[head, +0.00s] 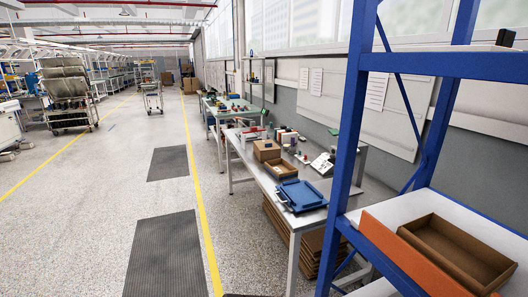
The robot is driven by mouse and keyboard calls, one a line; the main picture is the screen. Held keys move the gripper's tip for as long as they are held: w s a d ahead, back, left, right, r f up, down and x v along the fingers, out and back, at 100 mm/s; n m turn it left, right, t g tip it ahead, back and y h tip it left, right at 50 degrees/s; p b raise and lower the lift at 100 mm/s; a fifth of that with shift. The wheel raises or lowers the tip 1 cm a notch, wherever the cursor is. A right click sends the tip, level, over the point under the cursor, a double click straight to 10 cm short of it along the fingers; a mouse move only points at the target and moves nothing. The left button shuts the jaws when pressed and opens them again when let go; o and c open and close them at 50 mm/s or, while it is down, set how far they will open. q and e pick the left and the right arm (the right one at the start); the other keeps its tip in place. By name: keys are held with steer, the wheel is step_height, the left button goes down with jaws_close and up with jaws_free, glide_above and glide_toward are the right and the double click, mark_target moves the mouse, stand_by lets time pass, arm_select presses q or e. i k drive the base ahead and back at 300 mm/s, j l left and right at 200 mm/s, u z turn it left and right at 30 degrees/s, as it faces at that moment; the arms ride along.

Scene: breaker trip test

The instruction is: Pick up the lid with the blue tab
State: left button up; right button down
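I cannot make out a lid with a blue tab in the head view; the small items on the benches are too far off to tell apart. A blue tray-like piece (301,194) lies on the near end of the grey workbench (262,185). A white piece with dark marks (322,163) rests on the bench near the wall side. Neither of my grippers shows in this view.
A blue-framed shelf (343,150) stands close on the right, holding an open brown box (459,254). Cardboard boxes (266,150) and an open box (280,168) sit on the bench. Flattened cardboard (284,232) is stacked beneath.

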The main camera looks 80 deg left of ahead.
mark_target(267, 150)
steer(key=u, duration=2.65)
